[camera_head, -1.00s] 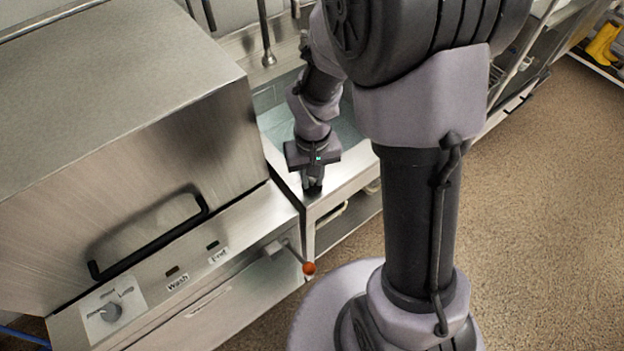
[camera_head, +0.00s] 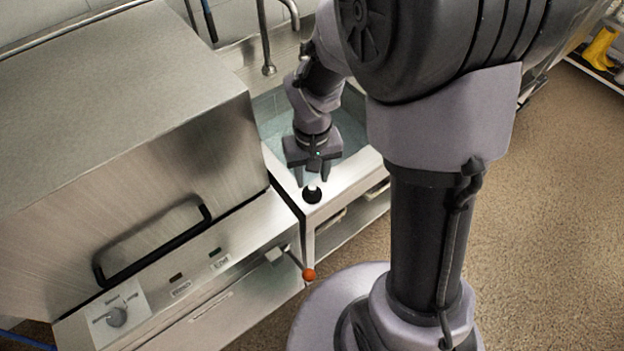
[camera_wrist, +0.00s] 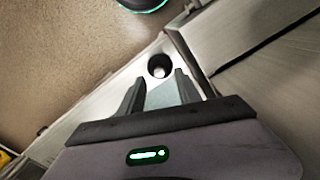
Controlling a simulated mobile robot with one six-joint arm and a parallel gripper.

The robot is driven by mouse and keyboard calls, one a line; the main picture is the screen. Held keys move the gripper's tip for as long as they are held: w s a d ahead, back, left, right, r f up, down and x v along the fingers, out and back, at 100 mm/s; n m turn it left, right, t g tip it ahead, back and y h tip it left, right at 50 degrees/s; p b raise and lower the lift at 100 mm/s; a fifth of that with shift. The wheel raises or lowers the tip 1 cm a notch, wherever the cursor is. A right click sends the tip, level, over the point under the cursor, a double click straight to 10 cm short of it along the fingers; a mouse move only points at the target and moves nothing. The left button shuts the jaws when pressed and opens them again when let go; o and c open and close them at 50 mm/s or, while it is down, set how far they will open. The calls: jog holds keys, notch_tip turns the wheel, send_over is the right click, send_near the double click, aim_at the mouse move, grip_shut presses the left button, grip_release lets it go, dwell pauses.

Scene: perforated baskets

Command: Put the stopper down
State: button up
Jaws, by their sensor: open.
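The stopper (camera_head: 312,194) is a small black round piece with a pale top. It rests on the metal front ledge of the sink, near the corner beside the dishwasher. My gripper (camera_head: 312,180) is just above and behind it, with its two fingers spread. In the wrist view the stopper (camera_wrist: 159,66) sits just beyond the open fingertips (camera_wrist: 158,84), apart from them. Nothing is between the fingers.
The sink basin (camera_head: 270,112) with water lies behind the ledge, under my arm. A steel dishwasher (camera_head: 130,130) with a black handle stands at left. A lever with an orange knob (camera_head: 309,275) sticks out in front. Brown floor is clear at right.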

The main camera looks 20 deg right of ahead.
notch_tip(320, 180, up, 7)
jog(key=p, duration=0.2)
notch_tip(320, 180, up, 7)
jog(key=m+t, duration=0.1)
jog(key=t, duration=0.1)
send_over(312, 187)
jog(key=s+a, duration=0.1)
jog(key=s, duration=0.2)
jog(key=s+a+r+m+t+y+b, duration=0.2)
jog(key=s+r, duration=0.4)
jog(key=s, duration=0.3)
jog(key=shift+s+a+r+t, duration=0.35)
jog(key=shift+a+t, duration=0.1)
jog(key=shift+t, duration=0.45)
